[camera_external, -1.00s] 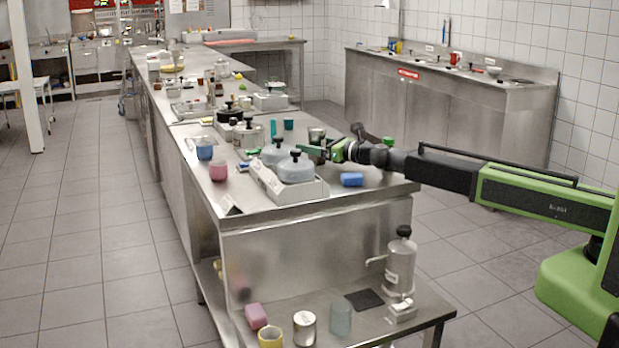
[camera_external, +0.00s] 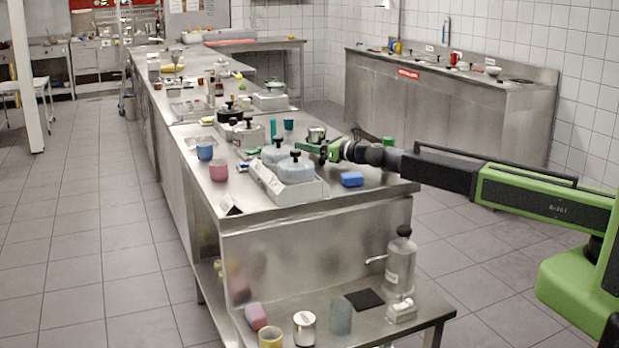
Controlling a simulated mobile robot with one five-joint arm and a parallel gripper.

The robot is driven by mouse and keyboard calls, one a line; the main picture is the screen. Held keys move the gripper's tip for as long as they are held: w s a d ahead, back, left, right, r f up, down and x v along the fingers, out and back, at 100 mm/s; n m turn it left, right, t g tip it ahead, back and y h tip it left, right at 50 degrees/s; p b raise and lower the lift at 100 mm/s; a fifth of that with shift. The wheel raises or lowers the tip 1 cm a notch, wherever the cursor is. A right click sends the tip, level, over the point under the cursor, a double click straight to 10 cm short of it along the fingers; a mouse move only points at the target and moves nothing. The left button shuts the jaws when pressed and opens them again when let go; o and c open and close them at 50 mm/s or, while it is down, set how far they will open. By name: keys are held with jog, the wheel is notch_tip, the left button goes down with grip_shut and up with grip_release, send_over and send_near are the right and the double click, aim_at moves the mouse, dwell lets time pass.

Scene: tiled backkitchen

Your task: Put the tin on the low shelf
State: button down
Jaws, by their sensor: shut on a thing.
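The tin (camera_external: 316,133) is a small grey metal can at the right end of the steel counter (camera_external: 235,222). My gripper (camera_external: 318,148) has reached in from the right and is shut on the tin. Its green fingers and wrist hide the tin's lower part, and I cannot tell whether it still touches the counter. The low shelf (camera_external: 372,322) is the steel surface at the front, below the counter top.
A scale-like tray with lidded grey pots (camera_external: 295,168) stands just in front of my gripper. A blue block (camera_external: 352,179) lies nearby. The low shelf holds a pump bottle (camera_external: 400,265), a glass (camera_external: 341,317), a pale can (camera_external: 304,328), a pink block (camera_external: 256,316) and a dark mat (camera_external: 365,299).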

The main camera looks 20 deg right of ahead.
notch_tip(320, 180, up, 14)
jog(key=p, duration=1.4)
jog(key=w+d+f+m+t+h+b, duration=0.1)
jog(key=w+d+f+m+h+b, duration=0.15)
jog(key=w+d, duration=0.5)
jog(key=shift+n, duration=0.45)
jog(key=a+f+b, duration=0.7)
jog(key=a+f, duration=0.1)
jog(key=a+f+b, duration=0.3)
jog(key=a+b, duration=0.1)
jog(key=shift+w+a+f+b, duration=0.1)
jog(key=shift+w+f+b, duration=0.25)
jog(key=shift+w+f, duration=0.05)
jog(key=shift+r, duration=0.3)
jog(key=shift+f, duration=0.25)
jog(key=c, duration=0.6)
grip_release()
jog(key=shift+o, duration=0.2)
jog(key=shift+r, duration=0.15)
